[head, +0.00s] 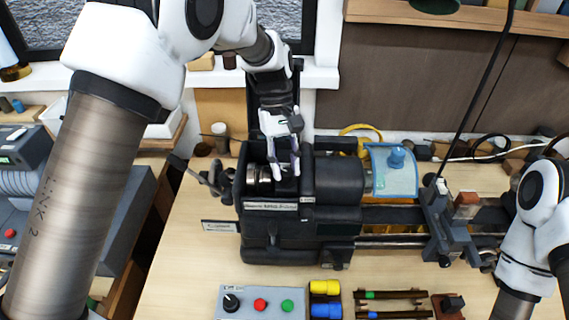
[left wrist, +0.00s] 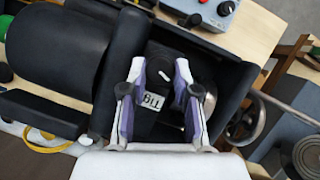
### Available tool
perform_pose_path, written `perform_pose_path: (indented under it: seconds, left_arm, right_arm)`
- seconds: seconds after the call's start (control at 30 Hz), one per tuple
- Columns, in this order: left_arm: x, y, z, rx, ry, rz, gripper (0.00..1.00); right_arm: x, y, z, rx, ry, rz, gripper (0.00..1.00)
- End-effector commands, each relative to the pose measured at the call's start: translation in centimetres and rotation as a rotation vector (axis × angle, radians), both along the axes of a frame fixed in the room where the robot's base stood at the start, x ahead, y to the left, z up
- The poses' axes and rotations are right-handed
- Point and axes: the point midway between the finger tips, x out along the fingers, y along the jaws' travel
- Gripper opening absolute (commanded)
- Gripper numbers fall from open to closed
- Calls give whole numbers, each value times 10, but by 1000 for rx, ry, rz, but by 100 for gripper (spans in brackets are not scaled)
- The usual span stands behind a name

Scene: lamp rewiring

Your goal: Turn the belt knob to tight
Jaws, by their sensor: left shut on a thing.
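The lathe (head: 300,215) stands on the bench, with the open top of its headstock under my left arm. My left gripper (head: 284,170) points down into this opening. In the left wrist view its two purple-and-white fingers (left wrist: 160,70) stand on either side of the dark belt knob (left wrist: 163,78) and are shut on it. A white pointer mark shows on the knob. A small white label with dark letters (left wrist: 152,101) lies just below it in that view; I cannot read it surely. My right arm shows at the right edge, its gripper out of frame.
A grey control box (head: 260,303) with a black dial, a red and a green button sits in front of the lathe. Yellow and blue blocks (head: 325,298) stand beside it. A blue clear guard (head: 393,172) covers the chuck area. Bare bench (head: 185,260) lies left.

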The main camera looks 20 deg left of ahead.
Motion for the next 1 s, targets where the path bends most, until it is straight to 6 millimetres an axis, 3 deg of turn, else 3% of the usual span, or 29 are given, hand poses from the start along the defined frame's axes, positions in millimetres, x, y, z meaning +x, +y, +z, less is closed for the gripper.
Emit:
perform_pose_path:
  seconds: [0.7,0.73,0.8,1.0]
  left_arm:
    - [-1,-1,-2,0,5,-91,0]
    - [-1,-1,-2,0,5,-91,37]
    - [-1,-1,-2,0,5,-91,55]
    - [0,-1,-1,0,1,-90,55]
  right_arm:
    - [0,0,0,0,0,0,35]
    - [0,0,0,0,0,0,35]
    - [0,0,0,0,0,0,35]
    - [0,0,0,0,0,0,35]
